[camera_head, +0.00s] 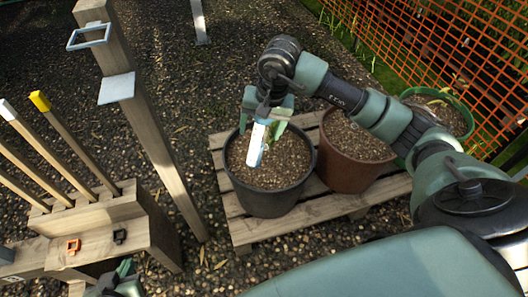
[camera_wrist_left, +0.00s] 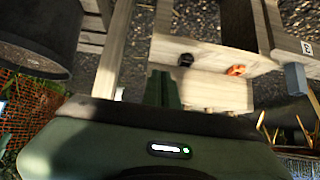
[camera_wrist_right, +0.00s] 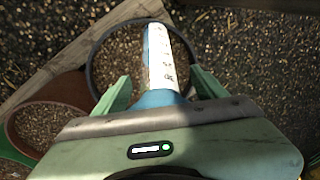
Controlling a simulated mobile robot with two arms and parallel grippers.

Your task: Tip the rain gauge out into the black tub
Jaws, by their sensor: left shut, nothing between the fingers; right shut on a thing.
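My right gripper (camera_head: 268,112) is shut on the rain gauge (camera_head: 257,145), a slim white tube with blue parts. The gauge is tilted and reaches out past the fingers, over the black tub (camera_head: 268,204). In the right wrist view the gauge (camera_wrist_right: 162,58) lies between the green fingers (camera_wrist_right: 162,90), with the tub's rim (camera_wrist_right: 91,62) behind it. Gravel-like brown material shows in the tub. I cannot tell what is inside the gauge. My left gripper (camera_head: 122,270) is shut and empty, low beside the wooden stand; it also shows in the left wrist view (camera_wrist_left: 163,88).
The tub stands on a slatted pallet (camera_head: 300,219) beside a brown pot (camera_head: 346,174) and a green pot (camera_head: 462,104). A wooden post (camera_head: 150,135) with a white plate (camera_head: 117,88) and a square ring (camera_head: 89,36) rises left of it. A stand (camera_head: 92,216) holds several stakes. Orange netting (camera_head: 440,50) edges the right.

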